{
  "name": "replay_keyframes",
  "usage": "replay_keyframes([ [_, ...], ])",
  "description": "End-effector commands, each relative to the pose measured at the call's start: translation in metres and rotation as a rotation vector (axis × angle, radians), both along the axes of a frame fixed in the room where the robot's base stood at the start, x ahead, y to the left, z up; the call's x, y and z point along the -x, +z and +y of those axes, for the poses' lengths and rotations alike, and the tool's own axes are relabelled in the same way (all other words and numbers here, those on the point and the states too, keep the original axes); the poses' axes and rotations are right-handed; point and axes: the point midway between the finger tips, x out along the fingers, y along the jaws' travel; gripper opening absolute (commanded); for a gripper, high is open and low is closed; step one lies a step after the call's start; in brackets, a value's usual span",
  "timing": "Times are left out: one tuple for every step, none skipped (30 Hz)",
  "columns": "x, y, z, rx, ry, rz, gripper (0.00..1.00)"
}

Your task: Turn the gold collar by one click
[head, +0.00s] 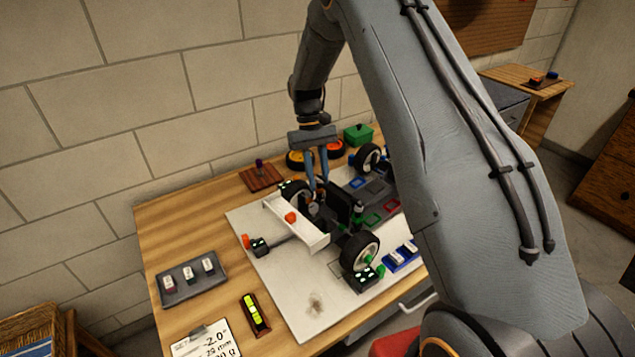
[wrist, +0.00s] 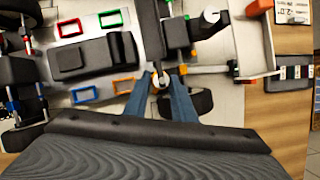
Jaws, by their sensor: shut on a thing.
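The RC racecar stands on a pale mat (head: 285,290) on the wooden table, with its white rear wing (head: 300,228) toward the near left. My gripper (head: 318,192) points down just behind the wing, at the rear of the chassis. In the wrist view its two blue fingers (wrist: 159,90) close around a small part at the rear suspension. That part appears to be the gold collar (wrist: 160,80), small and mostly hidden between the fingertips. The collar cannot be made out in the head view.
Wheels (head: 360,252) and the wing stand close around the gripper. A green box (head: 358,134) stands behind the car.

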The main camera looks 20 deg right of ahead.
Motion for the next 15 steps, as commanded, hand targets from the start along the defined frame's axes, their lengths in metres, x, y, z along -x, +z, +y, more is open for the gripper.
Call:
replay_keyframes([
  [-0.0016,-0.0003,-0.0015,0.001,-0.034,-0.003,0.01],
  [-0.0015,-0.0003,-0.0014,0.0,-0.053,-0.003,0.01],
  [-0.0013,-0.0002,-0.0015,0.0,-0.079,-0.003,0.01],
  [-0.0012,-0.0002,-0.0017,0.0,-0.095,-0.003,0.01],
  [-0.0011,-0.0002,-0.002,0.001,-0.112,-0.002,0.01],
  [-0.001,0.0,-0.0022,0.001,-0.133,-0.002,0.01],
  [-0.0009,0.0,-0.0023,0.0,-0.147,-0.002,0.01],
  [-0.001,0.0001,-0.0024,0.001,-0.161,-0.002,0.01],
  [-0.001,0.0003,-0.0026,0.0,-0.176,-0.002,0.01],
  [-0.0009,0.0004,-0.0028,0.0,-0.186,-0.002,0.01],
  [-0.0009,0.0005,-0.0029,0.001,-0.196,-0.003,0.01],
  [-0.001,0.0007,-0.0029,0.001,-0.206,-0.003,0.01],
  [-0.001,0.0007,-0.0029,0.001,-0.214,-0.003,0.01],
  [-0.001,0.0008,-0.0029,0.001,-0.219,-0.003,0.01],
  [-0.0009,0.0009,-0.0028,0.0,-0.226,-0.003,0.01],
])
